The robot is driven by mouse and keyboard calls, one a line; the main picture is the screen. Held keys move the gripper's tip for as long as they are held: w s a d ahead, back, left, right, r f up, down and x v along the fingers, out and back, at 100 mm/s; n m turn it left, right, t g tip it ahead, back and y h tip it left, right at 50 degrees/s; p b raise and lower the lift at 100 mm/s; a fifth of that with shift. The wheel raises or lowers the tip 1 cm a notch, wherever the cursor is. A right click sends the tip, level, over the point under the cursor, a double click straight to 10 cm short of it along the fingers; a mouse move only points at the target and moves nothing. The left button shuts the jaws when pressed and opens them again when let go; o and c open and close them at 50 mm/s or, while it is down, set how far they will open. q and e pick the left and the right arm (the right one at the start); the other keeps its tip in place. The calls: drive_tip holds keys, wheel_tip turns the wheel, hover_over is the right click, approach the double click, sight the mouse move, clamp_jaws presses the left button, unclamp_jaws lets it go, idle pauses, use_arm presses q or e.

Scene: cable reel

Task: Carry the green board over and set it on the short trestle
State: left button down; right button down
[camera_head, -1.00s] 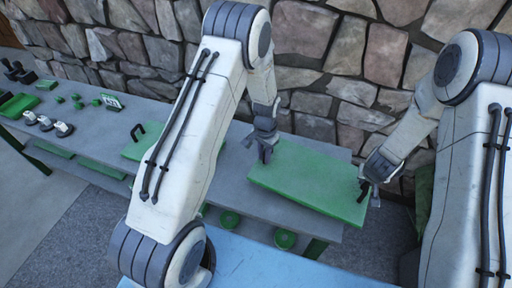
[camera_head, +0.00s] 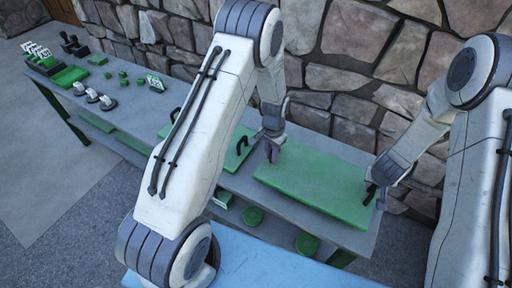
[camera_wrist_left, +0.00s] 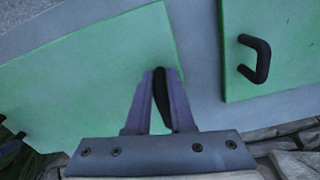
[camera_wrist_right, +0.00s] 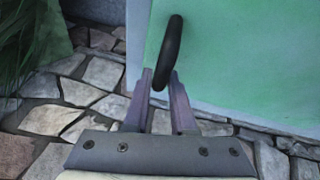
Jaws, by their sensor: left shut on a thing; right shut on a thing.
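The green board (camera_head: 315,180) is a flat rectangle with a black handle at each end, over the right part of the grey bench. My left gripper (camera_head: 273,155) is shut on its left handle, which shows between the fingers in the left wrist view (camera_wrist_left: 160,95). My right gripper (camera_head: 373,185) is shut on its right handle, also seen in the right wrist view (camera_wrist_right: 170,55). I cannot tell how far the board is above the bench. I cannot make out a short trestle in these views.
A second green board (camera_head: 228,162) with black handles lies on the grey bench (camera_head: 150,98) to the left, partly behind my left arm. Small green and white items (camera_head: 100,97) stand further left. Green discs (camera_head: 307,244) sit on the lower shelf. A stone wall (camera_head: 345,85) runs close behind.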

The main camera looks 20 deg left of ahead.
sight(368, 193)
use_arm(q)
drive_tip(key=shift+d, duration=0.2)
use_arm(e)
drive_tip(key=shift+a, duration=0.2)
